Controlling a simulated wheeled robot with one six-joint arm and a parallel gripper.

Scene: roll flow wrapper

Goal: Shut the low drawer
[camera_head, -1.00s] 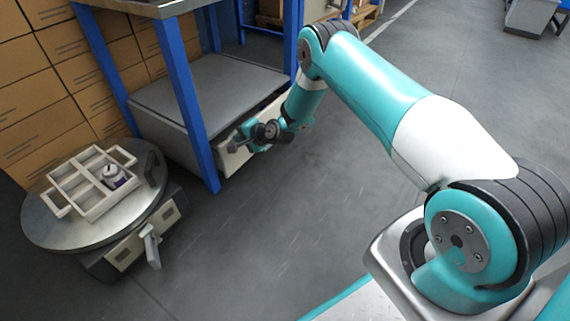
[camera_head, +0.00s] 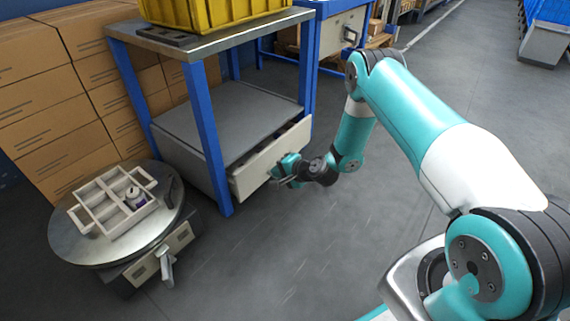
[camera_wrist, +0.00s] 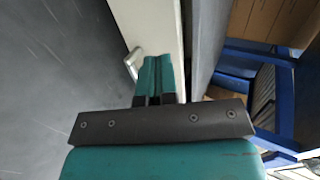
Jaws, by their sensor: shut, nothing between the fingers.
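The low drawer (camera_head: 252,172) is under the blue-legged table and stands a little way out, with a dark gap showing behind its pale front. Its front also shows in the wrist view (camera_wrist: 148,22), with a metal handle (camera_wrist: 131,62) to the left of my fingers. My gripper (camera_head: 277,172) is at the drawer's front, near its middle. In the wrist view my gripper (camera_wrist: 154,60) has its fingers together with nothing between them, over the pale front. I cannot tell whether the fingertips touch it.
A yellow crate (camera_head: 205,12) stands on the blue-legged table (camera_head: 218,43). A round turntable (camera_head: 78,245) at the left carries a divided tray (camera_head: 95,222) with a small bottle (camera_head: 134,195). Cardboard boxes (camera_head: 50,120) are stacked behind. The floor in front is clear.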

